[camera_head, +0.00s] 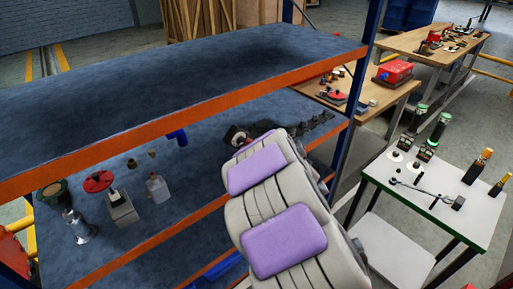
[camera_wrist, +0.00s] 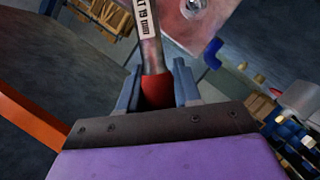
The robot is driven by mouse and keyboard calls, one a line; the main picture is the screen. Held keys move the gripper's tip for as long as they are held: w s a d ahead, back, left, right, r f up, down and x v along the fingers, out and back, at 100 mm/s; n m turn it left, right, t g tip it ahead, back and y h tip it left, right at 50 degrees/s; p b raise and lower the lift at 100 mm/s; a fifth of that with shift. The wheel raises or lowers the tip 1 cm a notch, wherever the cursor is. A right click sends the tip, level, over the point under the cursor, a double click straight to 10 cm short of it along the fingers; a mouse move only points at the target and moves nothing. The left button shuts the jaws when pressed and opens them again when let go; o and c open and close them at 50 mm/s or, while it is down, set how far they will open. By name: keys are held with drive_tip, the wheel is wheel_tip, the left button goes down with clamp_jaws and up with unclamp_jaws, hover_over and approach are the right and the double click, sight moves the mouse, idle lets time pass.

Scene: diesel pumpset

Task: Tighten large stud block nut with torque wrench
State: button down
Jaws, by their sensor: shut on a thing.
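In the wrist view my gripper (camera_wrist: 157,82) is shut on the red grip of a long tool, which I take to be the torque wrench (camera_wrist: 148,28). Its silver shaft carries a white label with dark print and runs up out of the top of the picture. Behind it is a dull reddish-grey plate (camera_wrist: 222,14) with a round metal fitting (camera_wrist: 194,6). I cannot tell whether this fitting is the large stud block nut, or whether the wrench touches it. The wrench's head is out of view. In the head view my arm reaches into the shelf and hides most of the gripper.
A blue shelf with orange beams (camera_head: 160,127) surrounds my arm. Its lower level holds a red-topped part (camera_head: 98,181), a pale bottle (camera_head: 157,188) and other parts. A white table (camera_head: 400,212) with several tools stands at right. Wooden benches (camera_head: 432,42) stand behind.

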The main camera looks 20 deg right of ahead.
drive_tip(key=shift+a+r, duration=0.25)
drive_tip(key=shift+a, duration=0.3)
idle(0.4)
idle(0.7)
drive_tip(key=shift+w+a, duration=0.2)
drive_tip(key=shift+w, duration=0.35)
drive_tip(key=shift+w+d+r+m+y+p, duration=0.3)
drive_tip(key=shift+d+r+m+p, duration=0.35)
drive_tip(key=shift+p, duration=2.65)
drive_tip(key=shift+w+d+r+m+g+y+p, duration=0.25)
drive_tip(key=shift+d+p, duration=0.35)
drive_tip(key=shift+p, duration=1.45)
drive_tip(key=shift+w+d+r+m+g+y+p, duration=0.2)
drive_tip(key=shift+d+m+p, duration=0.3)
drive_tip(key=shift+p, duration=1.5)
drive_tip(key=shift+w+d+r+m+g+y+p, duration=0.25)
drive_tip(key=shift+d+p, duration=0.4)
drive_tip(key=shift+p, duration=1.4)
